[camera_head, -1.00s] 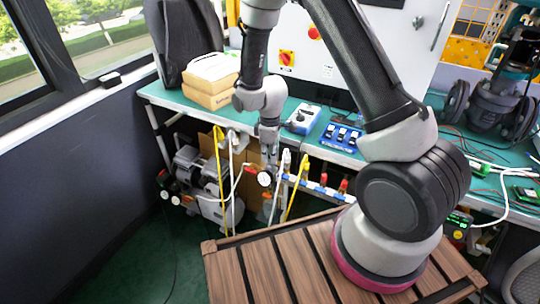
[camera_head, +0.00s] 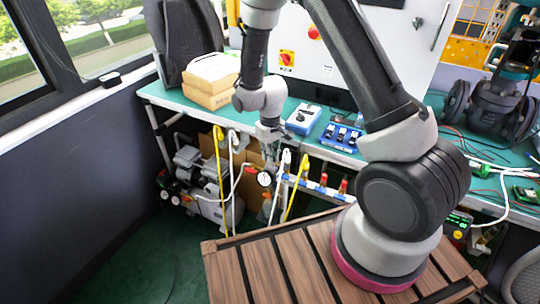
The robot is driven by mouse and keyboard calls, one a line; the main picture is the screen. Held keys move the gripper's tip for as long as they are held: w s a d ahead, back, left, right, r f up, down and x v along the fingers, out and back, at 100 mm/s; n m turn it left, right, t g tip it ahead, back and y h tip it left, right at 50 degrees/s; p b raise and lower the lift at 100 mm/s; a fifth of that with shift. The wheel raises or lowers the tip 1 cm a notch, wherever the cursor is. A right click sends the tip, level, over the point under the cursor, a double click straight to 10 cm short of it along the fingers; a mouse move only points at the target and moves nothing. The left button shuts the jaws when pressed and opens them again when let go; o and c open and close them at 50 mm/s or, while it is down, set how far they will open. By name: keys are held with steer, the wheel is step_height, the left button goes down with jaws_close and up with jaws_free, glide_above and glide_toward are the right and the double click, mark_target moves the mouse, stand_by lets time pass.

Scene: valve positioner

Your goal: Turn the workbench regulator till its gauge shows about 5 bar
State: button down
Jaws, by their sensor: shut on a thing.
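The workbench regulator's small round white gauge (camera_head: 264,179) shows at the front edge of the bench, below my gripper. Its dial is too small to read. My gripper (camera_head: 270,158) points down from the wrist and is shut on the regulator's knob, just above the gauge. The knob itself is hidden between the fingers. A red part (camera_head: 250,170) shows just left of the gauge.
The green workbench (camera_head: 180,98) carries cardboard boxes (camera_head: 210,82) and blue switch boxes (camera_head: 341,137). A manifold with red valves (camera_head: 325,186) lies right of the gauge. Yellow and white hoses hang close by. A compressor (camera_head: 190,165) stands below the bench.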

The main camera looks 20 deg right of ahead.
stand_by(0.4)
steer(key=c, duration=1.6)
jaws_free()
steer(key=shift+o, duration=0.2)
step_height(320, 180, up, 12)
